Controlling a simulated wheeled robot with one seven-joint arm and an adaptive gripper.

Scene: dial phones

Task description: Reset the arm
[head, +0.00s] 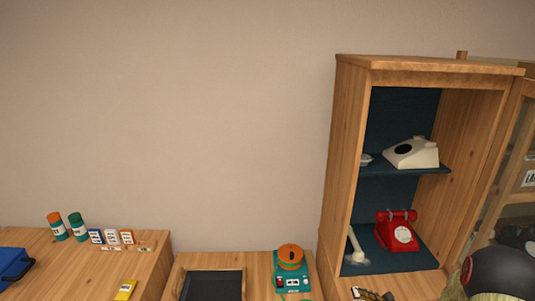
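My gripper is not in view, so I cannot see whether it holds anything. A red dial phone (396,232) sits on the lower level of an open wooden cabinet (345,150) at the right. A cream phone (412,153) sits on the dark middle shelf (435,170) above it. A white handset-like piece (356,246) stands on the lower level, left of the red phone. A small pale item (366,159) lies at the left end of the middle shelf.
An orange and teal device (291,270) and a dark tray (212,285) are on the low middle table. The left table (60,270) holds two canisters (67,227), several small cards (112,237), a yellow item (126,289) and a blue box (14,265). The cabinet's glazed door (515,165) stands open at right.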

